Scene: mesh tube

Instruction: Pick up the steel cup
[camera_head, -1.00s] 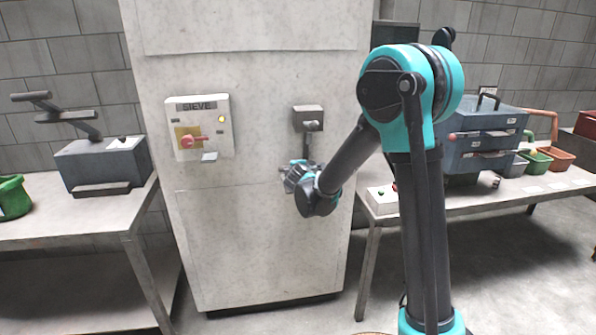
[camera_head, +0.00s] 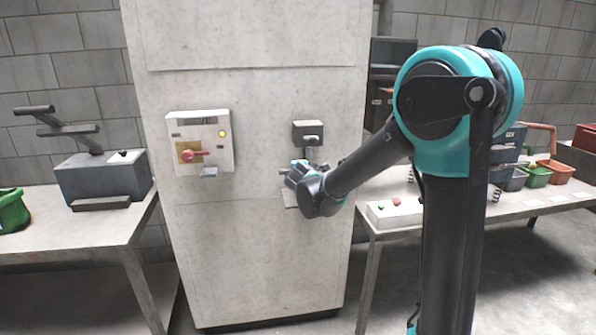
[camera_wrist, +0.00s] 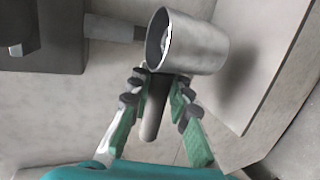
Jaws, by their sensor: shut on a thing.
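The steel cup (camera_wrist: 198,43) shows in the wrist view, at the top centre, tilted with its open mouth toward the left. Its dark handle (camera_wrist: 153,108) runs down between the green-padded fingers of my gripper (camera_wrist: 158,88). The gripper is shut on the handle. In the head view my gripper (camera_head: 299,172) is in front of the grey cabinet, just below the dark spout box. I cannot make out the cup clearly there, as the gripper and wrist cover that spot.
The cabinet (camera_head: 255,255) stands close behind my gripper, with a switch panel (camera_head: 199,143) to its left and the spout box (camera_head: 308,132) above. A table with coloured bins (camera_head: 538,176) stands right, another table left.

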